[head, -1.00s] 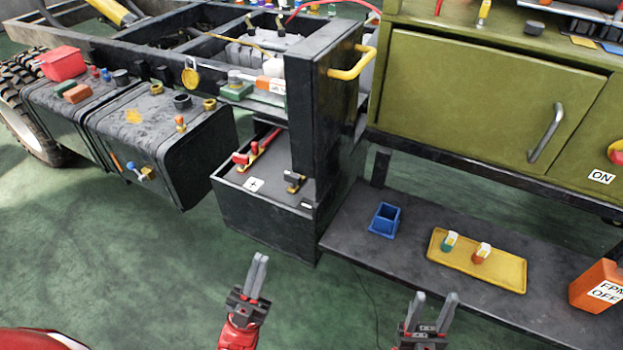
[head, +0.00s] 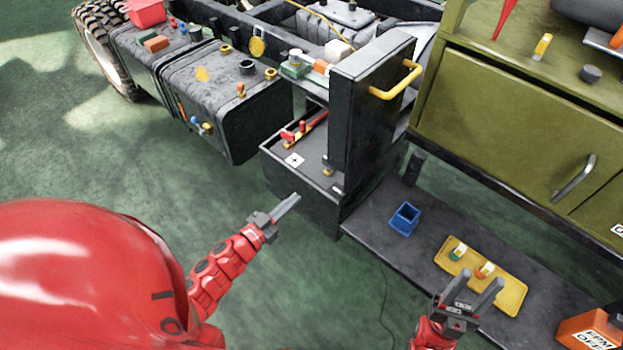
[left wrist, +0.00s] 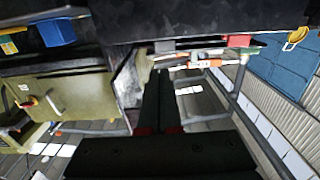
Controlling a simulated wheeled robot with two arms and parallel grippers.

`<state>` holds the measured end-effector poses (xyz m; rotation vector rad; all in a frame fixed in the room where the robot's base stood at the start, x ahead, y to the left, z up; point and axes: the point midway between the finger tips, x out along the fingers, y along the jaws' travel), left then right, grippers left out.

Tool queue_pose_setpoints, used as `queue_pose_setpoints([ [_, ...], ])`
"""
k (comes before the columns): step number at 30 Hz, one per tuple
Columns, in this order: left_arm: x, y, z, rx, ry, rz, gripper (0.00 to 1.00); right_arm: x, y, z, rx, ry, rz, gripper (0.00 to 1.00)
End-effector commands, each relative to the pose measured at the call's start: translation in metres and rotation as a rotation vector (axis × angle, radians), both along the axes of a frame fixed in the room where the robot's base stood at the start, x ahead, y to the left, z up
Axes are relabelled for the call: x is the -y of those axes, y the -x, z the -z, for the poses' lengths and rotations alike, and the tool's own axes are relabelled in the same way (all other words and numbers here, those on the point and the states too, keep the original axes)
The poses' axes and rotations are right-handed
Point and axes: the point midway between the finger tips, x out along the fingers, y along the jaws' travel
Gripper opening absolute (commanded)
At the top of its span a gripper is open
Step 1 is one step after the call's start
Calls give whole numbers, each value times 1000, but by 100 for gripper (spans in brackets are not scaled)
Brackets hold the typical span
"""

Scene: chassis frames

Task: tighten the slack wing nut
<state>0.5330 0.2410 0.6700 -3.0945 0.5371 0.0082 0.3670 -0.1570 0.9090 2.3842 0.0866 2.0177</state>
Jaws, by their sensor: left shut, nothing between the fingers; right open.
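The black battery box (head: 285,183) has a plus label on top, a red terminal clamp (head: 301,130) at its back and a small brass-coloured terminal part (head: 328,171) near the upright panel. I cannot make out a wing nut clearly, or tell which one is slack. My left gripper (head: 291,201) is shut and empty. It points at the box's front face and overlaps it in the head view; contact cannot be told. Its closed fingers also show in the left wrist view (left wrist: 165,85). My right gripper (head: 480,280) is open and empty, in front of the yellow tray.
A black upright panel (head: 365,110) with a yellow handle (head: 397,82) rises beside the terminals. A low dark shelf (head: 385,230) holds a blue bin (head: 404,219) and the yellow tray (head: 508,300). A black tank (head: 235,125) stands left. The green floor between is clear.

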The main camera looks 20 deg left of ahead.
Motion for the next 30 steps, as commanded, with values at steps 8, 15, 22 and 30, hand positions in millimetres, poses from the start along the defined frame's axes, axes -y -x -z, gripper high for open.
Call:
queue_pose_setpoints([
  [8,21,-49,-2,11,3,8,0,0,0,3,0,0,0,47],
  [15,37,-95,-2,8,3,5,0,0,0,3,0,0,0,47],
  [22,46,-120,-1,7,2,4,0,0,0,4,0,0,0,47],
  [30,48,-125,0,5,3,5,0,0,0,4,0,0,0,47],
])
